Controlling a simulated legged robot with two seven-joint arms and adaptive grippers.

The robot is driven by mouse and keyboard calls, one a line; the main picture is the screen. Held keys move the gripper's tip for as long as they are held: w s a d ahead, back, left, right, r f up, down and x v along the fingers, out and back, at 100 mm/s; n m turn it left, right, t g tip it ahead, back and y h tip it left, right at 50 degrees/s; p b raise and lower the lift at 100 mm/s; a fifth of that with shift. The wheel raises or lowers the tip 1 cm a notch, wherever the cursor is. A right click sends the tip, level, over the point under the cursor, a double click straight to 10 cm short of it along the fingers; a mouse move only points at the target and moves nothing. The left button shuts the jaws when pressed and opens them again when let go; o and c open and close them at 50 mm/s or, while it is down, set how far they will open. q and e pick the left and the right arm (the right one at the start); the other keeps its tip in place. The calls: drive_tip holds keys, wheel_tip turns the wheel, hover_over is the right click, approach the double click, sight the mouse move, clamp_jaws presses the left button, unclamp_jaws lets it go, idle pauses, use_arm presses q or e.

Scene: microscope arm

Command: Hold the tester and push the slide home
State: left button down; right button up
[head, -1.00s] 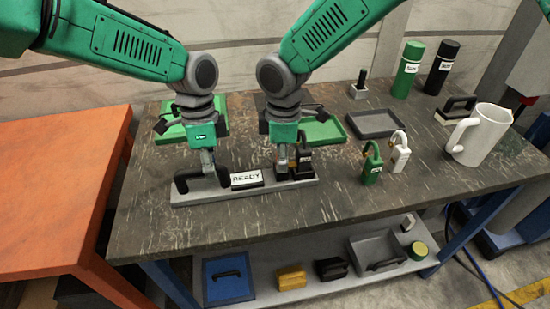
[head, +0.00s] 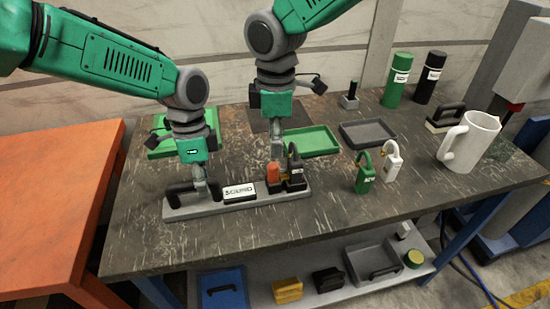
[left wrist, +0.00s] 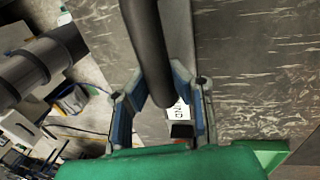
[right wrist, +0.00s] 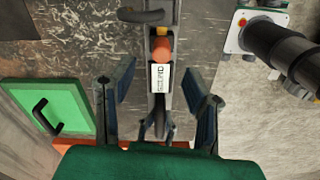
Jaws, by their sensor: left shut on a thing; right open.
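The tester is a long grey bar (head: 240,208) on the dark table, with a black handle (head: 178,191) at its left end. Its white label plate (head: 239,190) shows black text that looks like "SECURED". An orange slide piece (head: 274,173) stands beside a black block with a shackle (head: 295,176) at the right end. My left gripper (head: 213,189) is shut on the handle, whose dark bar (left wrist: 148,45) runs between the fingers in the left wrist view. My right gripper (right wrist: 158,98) is open and empty above the tester; the orange piece (right wrist: 161,49) shows beyond its fingers.
Green padlock (head: 365,174) and white padlock (head: 392,160) stand right of the tester. Green tray (head: 312,141) and grey tray (head: 367,133) lie behind. A white pitcher (head: 470,142) stands at the right. The table front (head: 330,219) is clear.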

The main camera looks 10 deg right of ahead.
sight(276, 164)
drive_tip(key=shift+r, duration=1.65)
use_arm(q)
drive_tip(key=c, duration=1.4)
unclamp_jaws()
drive_tip(key=shift+c, duration=0.2)
drive_tip(key=shift+r, duration=0.1)
